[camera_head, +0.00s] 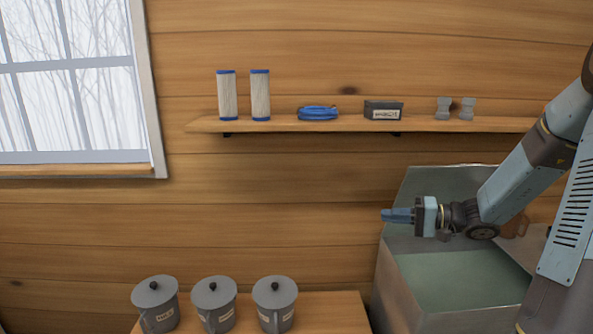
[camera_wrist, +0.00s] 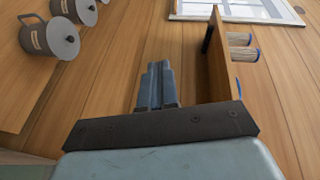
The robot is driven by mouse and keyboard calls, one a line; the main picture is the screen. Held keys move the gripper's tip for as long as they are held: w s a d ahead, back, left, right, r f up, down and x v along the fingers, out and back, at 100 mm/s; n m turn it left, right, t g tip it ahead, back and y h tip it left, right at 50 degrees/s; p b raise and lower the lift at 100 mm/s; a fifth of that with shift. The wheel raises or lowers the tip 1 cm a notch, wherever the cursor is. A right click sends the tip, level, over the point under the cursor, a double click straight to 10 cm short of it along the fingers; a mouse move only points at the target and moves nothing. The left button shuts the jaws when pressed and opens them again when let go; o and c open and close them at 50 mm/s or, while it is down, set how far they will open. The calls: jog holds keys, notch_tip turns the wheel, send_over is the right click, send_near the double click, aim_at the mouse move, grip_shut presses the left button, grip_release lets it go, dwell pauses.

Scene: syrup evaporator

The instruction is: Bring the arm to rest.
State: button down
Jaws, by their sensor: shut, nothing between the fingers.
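My gripper (camera_head: 397,215) is at the end of my arm, on the right side of the head view. It points left and is held in the air in front of the wooden wall, below the shelf. It also shows in the wrist view (camera_wrist: 158,82), where its blue fingers lie together with nothing between them. My arm comes in from the right edge of the head view and is bent at the wrist.
A wall shelf (camera_head: 290,125) holds two filters (camera_head: 227,96), a blue coil (camera_head: 317,113), a dark labelled box (camera_head: 383,110) and two grey pieces. Three lidded grey pots (camera_head: 214,304) stand on a wooden surface at lower left. A metal evaporator (camera_head: 400,290) stands beneath my arm.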

jog(key=s+a+r+n+g+h, duration=0.2)
jog(key=s+a+g+h, duration=0.45)
jog(key=s, duration=0.65)
jog(key=s+d+r+t+h, duration=0.5)
jog(key=s+r+h, duration=0.4)
jog(key=s, duration=0.3)
jog(key=shift+r+t, duration=0.45)
jog(key=shift+t, duration=0.4)
jog(key=shift+d, duration=0.15)
